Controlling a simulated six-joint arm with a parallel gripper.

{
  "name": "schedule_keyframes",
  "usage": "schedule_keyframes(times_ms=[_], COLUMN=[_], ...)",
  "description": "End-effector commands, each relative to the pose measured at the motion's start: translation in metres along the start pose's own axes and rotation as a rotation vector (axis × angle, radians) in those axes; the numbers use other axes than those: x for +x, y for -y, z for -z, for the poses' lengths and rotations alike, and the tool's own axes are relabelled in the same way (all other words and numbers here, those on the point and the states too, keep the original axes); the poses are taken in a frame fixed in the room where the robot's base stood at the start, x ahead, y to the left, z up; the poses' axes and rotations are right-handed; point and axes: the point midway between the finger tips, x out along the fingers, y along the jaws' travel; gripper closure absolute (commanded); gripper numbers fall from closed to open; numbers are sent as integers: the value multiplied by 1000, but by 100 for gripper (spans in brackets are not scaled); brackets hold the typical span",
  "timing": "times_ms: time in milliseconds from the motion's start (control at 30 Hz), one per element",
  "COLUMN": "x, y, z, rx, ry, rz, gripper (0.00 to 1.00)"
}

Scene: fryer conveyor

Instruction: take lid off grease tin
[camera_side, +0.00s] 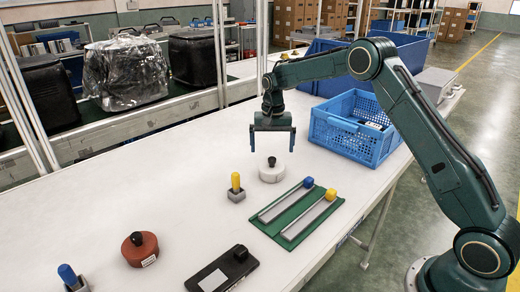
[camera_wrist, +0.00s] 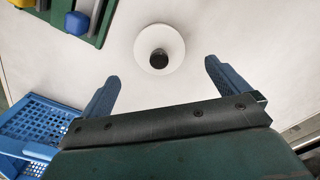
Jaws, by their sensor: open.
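A low round white tin (camera_side: 272,173) with a black knob (camera_side: 272,161) on top stands on the white table. In the wrist view the white tin (camera_wrist: 172,38) shows from above, its black knob (camera_wrist: 159,56) near its lower edge. A red-brown round tin (camera_side: 140,249) with a black knob and a white label stands at the front left. No readable label tells which is the grease tin. My gripper (camera_side: 272,149) is open and empty, fingers pointing down, above the white tin and apart from it. In the wrist view my gripper (camera_wrist: 162,70) has a finger on each side below the tin.
A green board (camera_side: 268,222) with two grey rails and blue and yellow blocks lies right of the white tin. A blue crate (camera_side: 352,127) stands behind it.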

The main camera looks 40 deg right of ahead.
Motion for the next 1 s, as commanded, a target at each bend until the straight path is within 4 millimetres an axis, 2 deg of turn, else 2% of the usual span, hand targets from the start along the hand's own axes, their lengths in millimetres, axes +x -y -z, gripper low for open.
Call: schedule_keyframes(times_ms=[367,800,1000], x=[9,52,58], y=[0,-1,-1], z=[0,-2,-2], rx=[0,0,0], ry=[1,2,1], rz=[-1,-1,0], gripper=[0,0,0])
